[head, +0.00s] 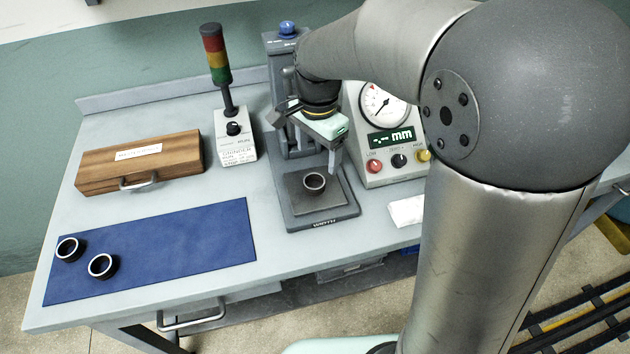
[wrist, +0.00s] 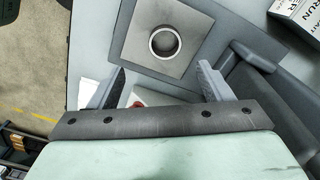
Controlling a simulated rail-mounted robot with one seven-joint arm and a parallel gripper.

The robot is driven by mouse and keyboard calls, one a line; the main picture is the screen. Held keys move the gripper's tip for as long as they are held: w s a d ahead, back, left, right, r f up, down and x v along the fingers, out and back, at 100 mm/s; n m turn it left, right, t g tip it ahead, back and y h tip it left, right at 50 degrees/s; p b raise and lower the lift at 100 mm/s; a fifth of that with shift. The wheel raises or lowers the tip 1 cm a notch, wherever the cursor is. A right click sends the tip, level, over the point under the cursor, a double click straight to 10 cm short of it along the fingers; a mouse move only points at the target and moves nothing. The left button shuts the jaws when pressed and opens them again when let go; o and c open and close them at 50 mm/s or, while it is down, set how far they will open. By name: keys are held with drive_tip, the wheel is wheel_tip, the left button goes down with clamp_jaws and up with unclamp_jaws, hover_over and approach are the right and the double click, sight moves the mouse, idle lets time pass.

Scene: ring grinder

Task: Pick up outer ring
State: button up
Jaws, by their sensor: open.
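A dark ring (head: 304,187) with a bright rim lies on the square plate (head: 334,203) of the grey gauge stand. In the wrist view this ring (wrist: 153,45) sits near the middle of the plate (wrist: 137,62), beyond the fingertips. Two more dark rings lie on the blue mat at the left: one near its left edge (head: 69,260) and one to the right (head: 103,276). The pictures do not show which is the outer ring. My gripper (head: 310,146) is above the stand, open and empty; in the wrist view its two fingers (wrist: 162,80) are wide apart, clear of the ring.
The blue mat (head: 190,250) is mostly bare. A wooden box (head: 105,175), a signal tower (head: 216,70) and its control box (head: 235,150) stand left of the stand. The stand's column (head: 283,65) is close to my gripper. A dial gauge unit (head: 385,155) stands at the right.

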hover_over(314, 187)
drive_tip(key=f, duration=0.4)
drive_tip(key=shift+s+d, duration=0.3)
drive_tip(key=shift+w+a+f+p, duration=0.15)
drive_tip(key=shift+f+p, duration=0.15)
drive_tip(key=shift+f, duration=1)
drive_tip(key=shift+w+a+f+p, duration=0.15)
drive_tip(key=shift+f+p, duration=0.15)
drive_tip(key=shift+f, duration=1)
drive_tip(key=shift+s, duration=0.1)
drive_tip(key=c, duration=1.2)
drive_tip(key=shift+r, duration=0.1)
